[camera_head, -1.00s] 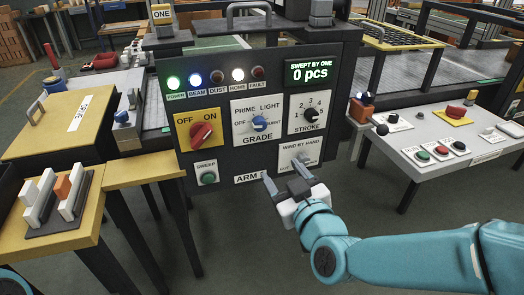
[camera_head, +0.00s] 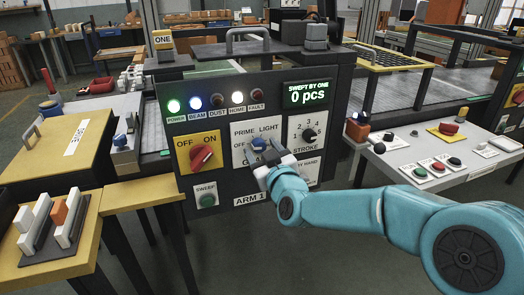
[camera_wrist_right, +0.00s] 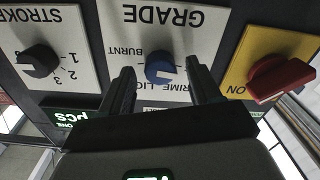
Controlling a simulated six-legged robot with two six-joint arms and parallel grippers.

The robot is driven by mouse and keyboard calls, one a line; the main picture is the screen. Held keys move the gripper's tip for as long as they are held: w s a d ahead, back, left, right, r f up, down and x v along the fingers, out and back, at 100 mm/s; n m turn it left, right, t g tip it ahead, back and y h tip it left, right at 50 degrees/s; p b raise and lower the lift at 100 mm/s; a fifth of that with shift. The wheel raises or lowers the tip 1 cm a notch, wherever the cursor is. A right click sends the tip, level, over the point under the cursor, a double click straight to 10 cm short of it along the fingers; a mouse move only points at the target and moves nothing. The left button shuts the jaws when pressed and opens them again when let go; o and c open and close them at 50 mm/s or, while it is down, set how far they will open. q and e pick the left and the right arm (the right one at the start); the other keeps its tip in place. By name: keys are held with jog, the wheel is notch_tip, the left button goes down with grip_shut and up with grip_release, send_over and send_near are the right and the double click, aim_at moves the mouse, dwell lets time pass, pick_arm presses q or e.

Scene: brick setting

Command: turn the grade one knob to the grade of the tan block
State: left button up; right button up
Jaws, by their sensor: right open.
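The blue grade knob (camera_head: 259,143) is on a white plate on the dark arm 1 panel, with OFF, PRIME, LIGHT and BURNT around it. My right gripper (camera_head: 258,154) is open in front of the knob, hiding the plate's lower part. In the right wrist view, upside down, the knob (camera_wrist_right: 160,68) sits between the two spread fingers (camera_wrist_right: 158,72), with gaps on both sides. I cannot tell which mark its pointer faces. An orange-tan block (camera_head: 59,211) stands among white blocks in a dark rack at the left. My left gripper is out of view.
The red off/on knob (camera_head: 202,157) is left of the grade plate. The black stroke knob (camera_head: 309,134) is to its right. A green sweep button (camera_head: 207,200) is below. A crank panel lies partly behind my right arm.

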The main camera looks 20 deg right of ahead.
jog(key=shift+w, duration=0.2)
jog(key=c, duration=1.1)
jog(key=shift+o, duration=0.2)
